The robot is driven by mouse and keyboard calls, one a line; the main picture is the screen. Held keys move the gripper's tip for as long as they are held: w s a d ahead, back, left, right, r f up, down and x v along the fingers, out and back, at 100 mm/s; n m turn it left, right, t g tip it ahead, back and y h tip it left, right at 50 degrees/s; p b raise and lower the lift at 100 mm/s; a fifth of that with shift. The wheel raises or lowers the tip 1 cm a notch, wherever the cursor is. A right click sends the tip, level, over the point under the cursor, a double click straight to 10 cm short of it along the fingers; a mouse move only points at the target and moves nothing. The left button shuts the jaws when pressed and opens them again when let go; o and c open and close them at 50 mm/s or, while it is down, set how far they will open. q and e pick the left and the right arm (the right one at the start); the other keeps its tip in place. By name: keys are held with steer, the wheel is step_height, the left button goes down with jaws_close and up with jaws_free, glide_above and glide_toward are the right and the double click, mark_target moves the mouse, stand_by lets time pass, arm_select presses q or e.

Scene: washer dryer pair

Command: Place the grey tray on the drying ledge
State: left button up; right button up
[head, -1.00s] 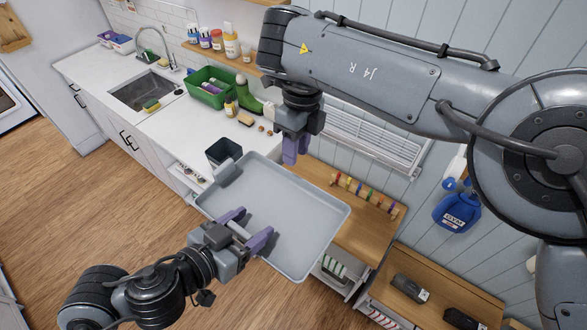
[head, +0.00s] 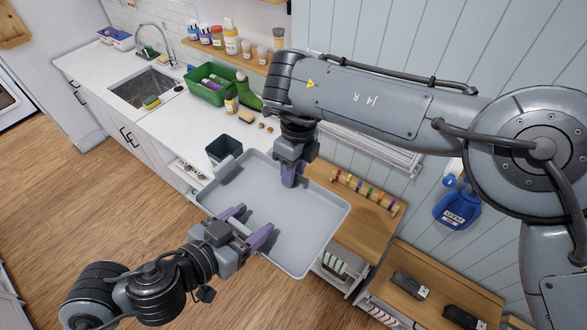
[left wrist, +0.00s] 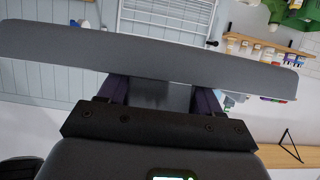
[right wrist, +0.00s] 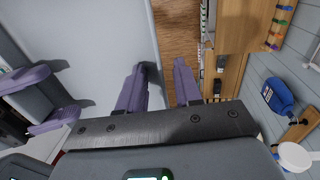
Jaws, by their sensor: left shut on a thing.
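The grey tray (head: 300,220) is a shallow rectangle with raised rims, held in the air in the lower middle of the head view. My left gripper (head: 246,227) is shut on the tray's near handle. The left wrist view shows the tray (left wrist: 150,50) edge-on across its fingers. My right gripper (head: 289,175) is at the tray's far rim. In the right wrist view its fingers (right wrist: 160,90) are apart, one on each side of the tray's (right wrist: 110,30) edge. A white slatted wall rack (head: 385,155), possibly the drying ledge, is partly hidden behind my right arm.
A wooden top (head: 350,225) with a row of coloured pegs (head: 365,188) lies behind the tray. The white counter (head: 185,125) holds a green crate (head: 212,86), and a dark bin (head: 222,149) stands near the tray. A blue jug (head: 456,209) is at the right wall.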

arm_select(q)
steer(key=shift+r, duration=0.1)
arm_select(e)
jaws_close()
arm_select(q)
steer(key=o, duration=1.2)
steer(key=shift+r, duration=0.1)
